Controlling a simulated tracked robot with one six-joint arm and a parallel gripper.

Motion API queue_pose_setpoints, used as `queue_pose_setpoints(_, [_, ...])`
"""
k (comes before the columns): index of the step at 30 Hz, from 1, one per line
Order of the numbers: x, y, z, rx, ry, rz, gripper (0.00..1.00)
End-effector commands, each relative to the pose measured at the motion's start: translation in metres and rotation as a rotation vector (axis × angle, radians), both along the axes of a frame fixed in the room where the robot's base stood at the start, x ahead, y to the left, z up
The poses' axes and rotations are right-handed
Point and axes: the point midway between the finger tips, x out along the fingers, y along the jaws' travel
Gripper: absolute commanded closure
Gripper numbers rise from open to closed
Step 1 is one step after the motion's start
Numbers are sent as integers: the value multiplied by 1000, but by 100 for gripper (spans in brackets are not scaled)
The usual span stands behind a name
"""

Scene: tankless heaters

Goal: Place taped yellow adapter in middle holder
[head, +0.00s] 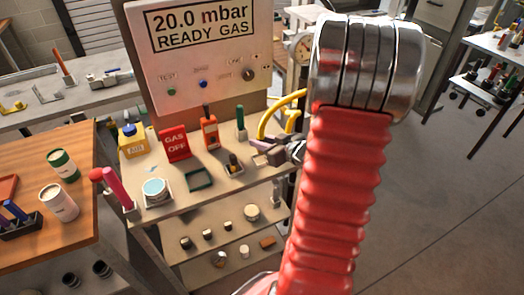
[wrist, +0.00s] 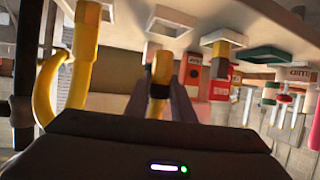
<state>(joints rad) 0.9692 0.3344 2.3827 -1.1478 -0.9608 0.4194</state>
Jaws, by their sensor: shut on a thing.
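My gripper (wrist: 160,98) is shut on the taped yellow adapter (wrist: 161,68), which has a black band and shows between the fingers in the wrist view. In the head view my gripper (head: 270,153) is low over the right side of the bench top, and the adapter cannot be made out there. The wrist view looks upside down, with the bench top along its upper edge. The middle holder (wrist: 172,24) is a pale square base just beyond the adapter's end. Whether they touch cannot be told.
A yellow fitting (wrist: 85,35) with a curved yellow hose (wrist: 45,90) stands close on one side. Another holder (wrist: 225,36) with a dark-and-yellow piece is on the other side. A red GAS OFF sign (head: 175,142), an orange device (head: 210,131) and a green tray (head: 199,180) share the bench.

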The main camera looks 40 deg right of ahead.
Motion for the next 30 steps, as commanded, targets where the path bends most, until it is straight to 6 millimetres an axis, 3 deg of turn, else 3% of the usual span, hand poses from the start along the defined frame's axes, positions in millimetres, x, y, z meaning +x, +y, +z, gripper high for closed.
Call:
queue_pose_setpoints(13, [1,1,-6,0,0,2,100])
queue_pose_setpoints(24, [1,1,-41,1,0,3,100])
queue_pose_setpoints(30, [1,1,-44,-1,-2,3,100])
